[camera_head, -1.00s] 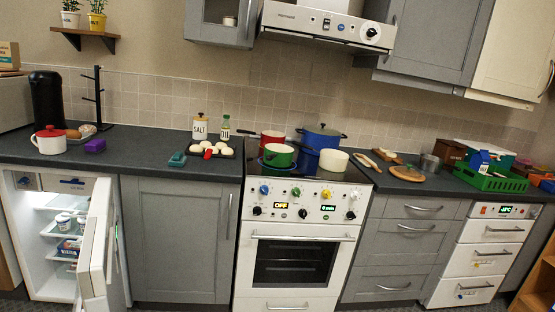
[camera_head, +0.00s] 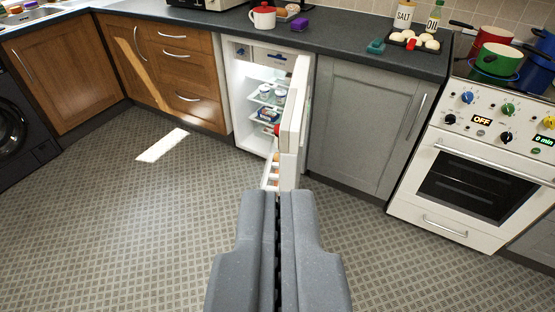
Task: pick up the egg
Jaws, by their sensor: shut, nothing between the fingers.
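My gripper (camera_head: 277,200) is shut and empty at the lower middle, pointing toward the open fridge and hovering over the floor. The small white fridge (camera_head: 241,112) stands under the counter, its door (camera_head: 293,110) swung open toward me. Tubs (camera_head: 265,91) and other small items sit on its shelves. Small brownish things (camera_head: 275,160) show low on the inside of the door, too small to identify. I cannot make out a sure egg. Several pale round things (camera_head: 415,39) lie on a dark tray on the counter; I cannot tell whether they are eggs or buns.
The patterned floor (camera_head: 130,230) is clear to the left and front. Wooden cabinets (camera_head: 180,70) stand left of the fridge, a grey cabinet (camera_head: 355,130) and a white oven (camera_head: 475,190) right. A red-lidded white pot (camera_head: 263,17) and a purple block (camera_head: 299,25) sit on the counter.

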